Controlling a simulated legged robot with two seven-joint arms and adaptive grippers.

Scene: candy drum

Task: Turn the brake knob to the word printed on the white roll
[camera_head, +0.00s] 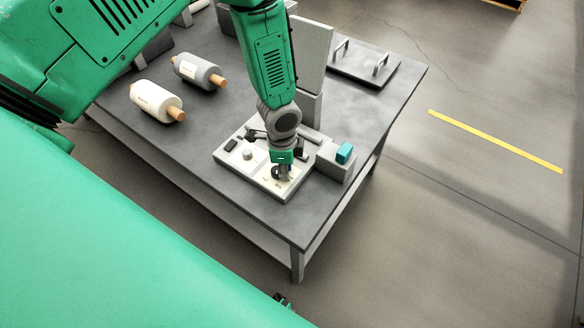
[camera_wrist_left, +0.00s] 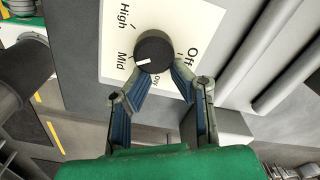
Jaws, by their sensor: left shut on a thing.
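In the left wrist view a round black brake knob (camera_wrist_left: 154,48) sits on a white plate (camera_wrist_left: 112,30) printed High, Mid, Low and Off. Low is partly covered by the fingers. The knob's white mark points toward Mid. My left gripper (camera_wrist_left: 158,76) is shut on the knob, its fingertips at the knob's near side. In the head view my left gripper (camera_head: 281,173) is low over the panel (camera_head: 262,186) and hides most of the knob. The white roll (camera_head: 156,100) lies at the table's left. Its printed word is too small to read.
A grey roll (camera_head: 199,71) lies behind the white roll. A grey box with a teal block (camera_head: 344,153) stands right of the panel. A tall grey upright (camera_head: 311,55) and a dark plate with two handles (camera_head: 365,65) stand behind. The table front is clear.

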